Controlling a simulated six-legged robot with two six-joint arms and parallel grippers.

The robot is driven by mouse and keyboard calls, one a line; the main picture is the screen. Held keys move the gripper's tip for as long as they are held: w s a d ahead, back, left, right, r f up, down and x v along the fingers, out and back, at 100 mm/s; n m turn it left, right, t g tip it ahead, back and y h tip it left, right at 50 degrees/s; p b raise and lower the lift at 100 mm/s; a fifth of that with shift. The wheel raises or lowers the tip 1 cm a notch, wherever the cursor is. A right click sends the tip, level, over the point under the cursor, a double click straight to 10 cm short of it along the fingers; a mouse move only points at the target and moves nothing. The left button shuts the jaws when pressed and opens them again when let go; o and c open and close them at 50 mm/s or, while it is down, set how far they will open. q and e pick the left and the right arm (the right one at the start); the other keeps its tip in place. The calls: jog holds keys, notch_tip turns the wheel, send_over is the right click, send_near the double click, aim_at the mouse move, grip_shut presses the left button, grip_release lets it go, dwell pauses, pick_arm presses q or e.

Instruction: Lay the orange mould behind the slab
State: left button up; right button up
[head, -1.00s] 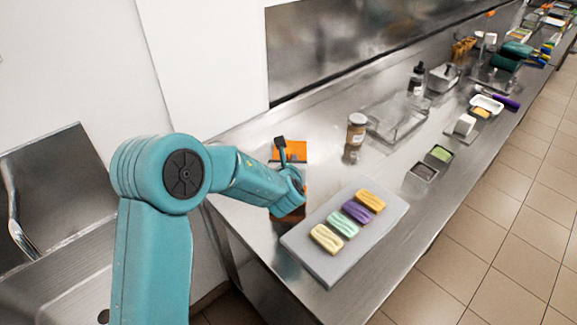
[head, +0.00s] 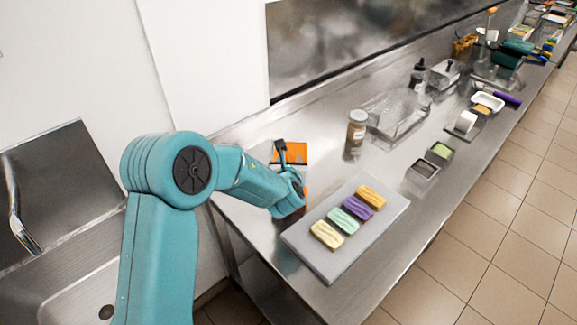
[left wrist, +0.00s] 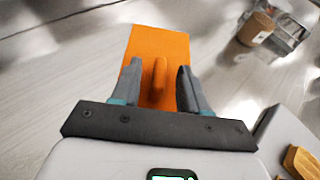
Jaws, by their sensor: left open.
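The orange mould (head: 293,152) lies flat on the steel counter, to the left of and behind the grey slab (head: 322,262). It also shows in the left wrist view (left wrist: 165,42), with a raised orange bar (left wrist: 158,78) along its middle. My left gripper (head: 283,150) is over the mould. In the left wrist view its two fingers (left wrist: 157,85) stand open, one on each side of the bar, and I cannot tell if they touch it. The slab carries a yellow, a mint, a purple and an orange-yellow bar. My right gripper does not show.
A brown-labelled jar (head: 356,132) stands behind the slab, with a clear tray (head: 398,118) beyond it. Two small dishes, one dark (head: 424,168) and one green (head: 440,152), sit near the counter's front edge. Bare counter lies between mould and jar.

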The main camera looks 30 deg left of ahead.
pick_arm(q)
jog(key=b+v, duration=0.2)
jog(key=v, duration=1)
jog(key=shift+a, duration=0.1)
